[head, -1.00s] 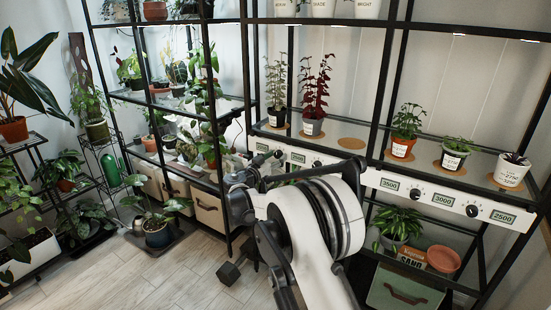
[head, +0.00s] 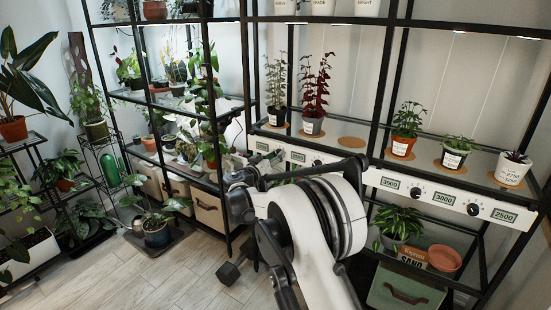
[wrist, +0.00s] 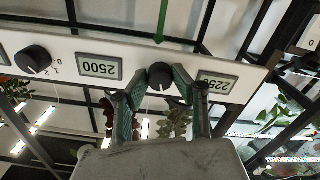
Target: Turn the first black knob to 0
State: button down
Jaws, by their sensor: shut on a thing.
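In the wrist view, which looks upside down, a round black knob (wrist: 160,77) sits on the white control panel (wrist: 70,46). The two teal fingers of my gripper (wrist: 157,88) close around this knob, one on each side. Its pointer and scale marks cannot be read. A display (wrist: 99,67) beside it reads 2500, and another display (wrist: 217,84) on its other side starts with 22. A second black knob (wrist: 33,59) with scale numbers is at the left. In the head view my arm hides most of the gripper, near the panel's left part.
The panel runs under a shelf with potted plants, including a dark red one (head: 315,95) and a pot with a green plant (head: 404,135). Black rack posts (head: 385,85) stand close to my arm. A green box (head: 400,290) sits below. The floor (head: 110,280) at left is clear.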

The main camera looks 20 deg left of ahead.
jog(key=n+b, duration=0.1)
jog(key=n, duration=1.1)
dwell(0.5)
jog(key=c, duration=1.4)
grip_release()
jog(key=shift+c, duration=0.2)
jog(key=shift+s, duration=0.1)
jog(key=s+a, duration=0.2)
jog(key=s, duration=0.9)
jog(key=shift+s+a, duration=0.15)
jog(key=shift+s, duration=0.2)
jog(key=shift+r, duration=0.1)
